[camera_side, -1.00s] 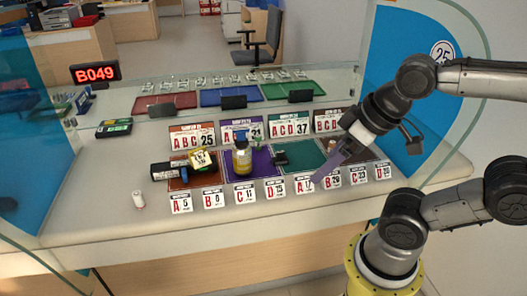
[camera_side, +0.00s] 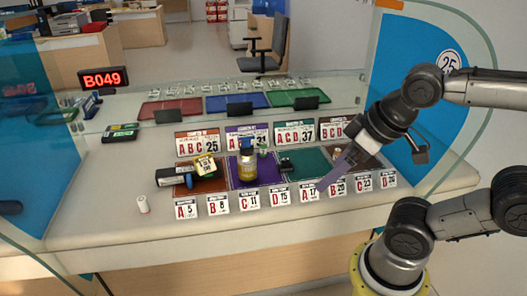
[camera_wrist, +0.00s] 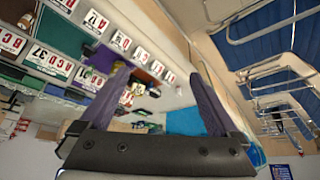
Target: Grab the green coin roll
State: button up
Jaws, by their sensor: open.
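A small roll-like thing with a greenish tint (camera_side: 263,150) stands just right of the yellow-labelled bottle (camera_side: 247,166), at the back of the purple mat (camera_side: 268,175). It is too small to tell for sure that it is the green coin roll. My gripper (camera_side: 322,186) is open and empty, its purple fingers angled down above the front right of the counter, near the number cards. It is right of that roll and apart from it. The wrist view shows both fingers spread (camera_wrist: 160,72) with nothing between them; I cannot make out the green roll there.
A white roll (camera_side: 143,205) stands alone at the left. A black cylinder (camera_side: 172,176) and a yellow block (camera_side: 206,167) are by the brown mat. A dark object (camera_side: 286,165) lies on the teal mat (camera_side: 312,160). Number cards line the mats, and a glass screen stands behind.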

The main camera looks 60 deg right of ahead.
jog(key=shift+c, duration=0.4)
jog(key=c, duration=0.4)
